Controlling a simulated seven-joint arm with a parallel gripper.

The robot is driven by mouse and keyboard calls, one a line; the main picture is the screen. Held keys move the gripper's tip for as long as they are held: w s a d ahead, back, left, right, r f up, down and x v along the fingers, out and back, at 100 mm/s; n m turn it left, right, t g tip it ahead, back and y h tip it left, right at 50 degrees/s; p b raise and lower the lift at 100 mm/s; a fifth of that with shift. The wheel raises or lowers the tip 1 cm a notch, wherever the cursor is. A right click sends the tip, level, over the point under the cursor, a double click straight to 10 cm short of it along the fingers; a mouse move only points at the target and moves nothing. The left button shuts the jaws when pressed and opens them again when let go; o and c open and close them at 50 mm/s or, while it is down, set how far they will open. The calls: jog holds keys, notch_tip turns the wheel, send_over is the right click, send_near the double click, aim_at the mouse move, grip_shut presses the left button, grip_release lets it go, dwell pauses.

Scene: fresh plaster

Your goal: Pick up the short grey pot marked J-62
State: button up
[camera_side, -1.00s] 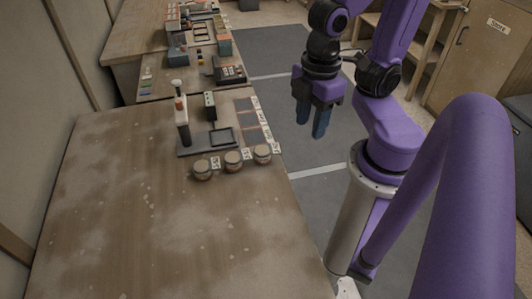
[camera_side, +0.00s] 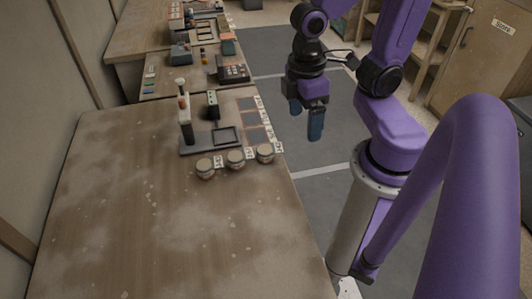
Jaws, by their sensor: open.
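Three short grey pots with pale lids stand in a row near the table's right edge: a left pot (camera_side: 205,169), a middle pot (camera_side: 236,159) and a right pot (camera_side: 265,153). Each has a small white label beside it, too small to read, so I cannot tell which is J-62. My gripper (camera_side: 305,121) is open and empty, with blue fingers pointing down. It hangs to the right of the table, beyond its edge and apart from the pots.
Behind the pots, a dark stand with an upright post (camera_side: 186,125) and a square frame (camera_side: 226,137) sit on the table (camera_side: 150,230). A small dark box (camera_side: 213,104) stands behind. Flat panels (camera_side: 252,118) with labels line the right edge. The table's front is clear.

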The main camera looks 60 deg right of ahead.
jog(key=w+d+f+m+g+y, duration=0.1)
jog(key=w+d+f+m+g, duration=0.35)
jog(key=w+d+m, duration=0.35)
jog(key=s+d+f+m+y, duration=0.2)
jog(key=d+f+m+y, duration=0.35)
jog(key=m, duration=0.55)
jog(key=m+t+y, duration=0.2)
jog(key=m+t, duration=1.3)
jog(key=m, duration=0.4)
send_near(274, 148)
jog(key=shift+t, duration=0.25)
jog(key=x, duration=1.2)
jog(key=shift+w+a+f, duration=0.1)
jog(key=shift+a+f, duration=0.1)
jog(key=shift+f, duration=0.1)
jog(key=c, duration=1.1)
